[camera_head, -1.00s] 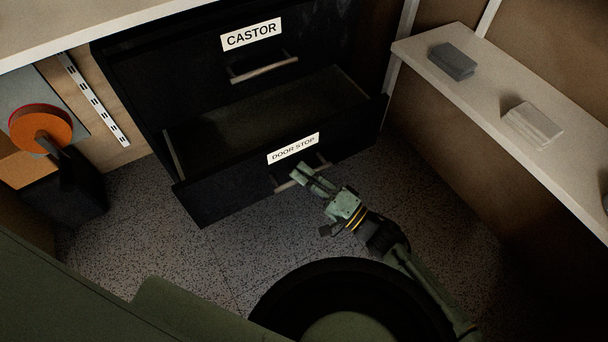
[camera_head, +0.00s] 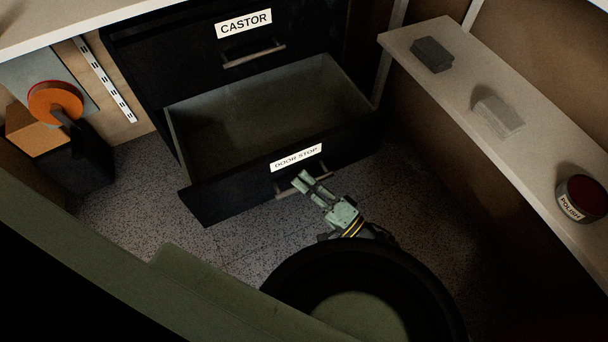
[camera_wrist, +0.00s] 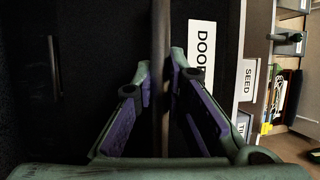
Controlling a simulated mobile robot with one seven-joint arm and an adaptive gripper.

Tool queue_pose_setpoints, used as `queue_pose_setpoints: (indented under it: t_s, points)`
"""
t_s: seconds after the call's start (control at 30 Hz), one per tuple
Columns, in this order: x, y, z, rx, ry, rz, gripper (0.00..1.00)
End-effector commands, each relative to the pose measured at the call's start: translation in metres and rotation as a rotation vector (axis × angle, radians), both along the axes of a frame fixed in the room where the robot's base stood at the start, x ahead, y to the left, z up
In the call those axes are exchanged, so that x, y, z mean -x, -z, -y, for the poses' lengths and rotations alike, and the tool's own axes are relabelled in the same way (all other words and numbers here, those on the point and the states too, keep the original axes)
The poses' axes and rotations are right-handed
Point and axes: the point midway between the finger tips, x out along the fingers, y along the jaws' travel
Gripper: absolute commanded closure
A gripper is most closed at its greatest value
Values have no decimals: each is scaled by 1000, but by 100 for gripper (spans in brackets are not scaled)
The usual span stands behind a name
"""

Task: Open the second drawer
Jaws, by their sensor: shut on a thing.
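The second drawer (camera_head: 235,195), black with a "DOOR STOP" label (camera_head: 296,157), is pulled well out below the closed "CASTOR" drawer (camera_head: 225,70). Its inside (camera_head: 270,115) shows and looks empty. My gripper (camera_head: 303,184) is at the drawer's bar handle (camera_head: 288,194). In the wrist view my gripper (camera_wrist: 160,85) has its fingers on either side of the handle bar (camera_wrist: 161,40) and is shut on it. Part of the label (camera_wrist: 201,50) shows beside the bar.
A shelf (camera_head: 455,85) on the right holds a dark block (camera_head: 432,54), a pale block (camera_head: 498,117) and a "POLISH" tin (camera_head: 581,198). An orange disc (camera_head: 55,103) stands at left. Speckled floor (camera_head: 130,200) is clear left of the drawer.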

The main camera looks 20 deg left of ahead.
Motion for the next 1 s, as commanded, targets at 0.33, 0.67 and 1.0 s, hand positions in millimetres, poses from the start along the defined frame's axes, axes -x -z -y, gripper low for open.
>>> queue_pose_setpoints:
  t_s: [0.33, 0.67, 1.0]
  points:
    - [-1, 1, 1, 1, 4, 0, 84]
    - [0, 0, 0, -1, 2, 0, 67]
    - [0, 0, 0, -1, 1, -1, 67]
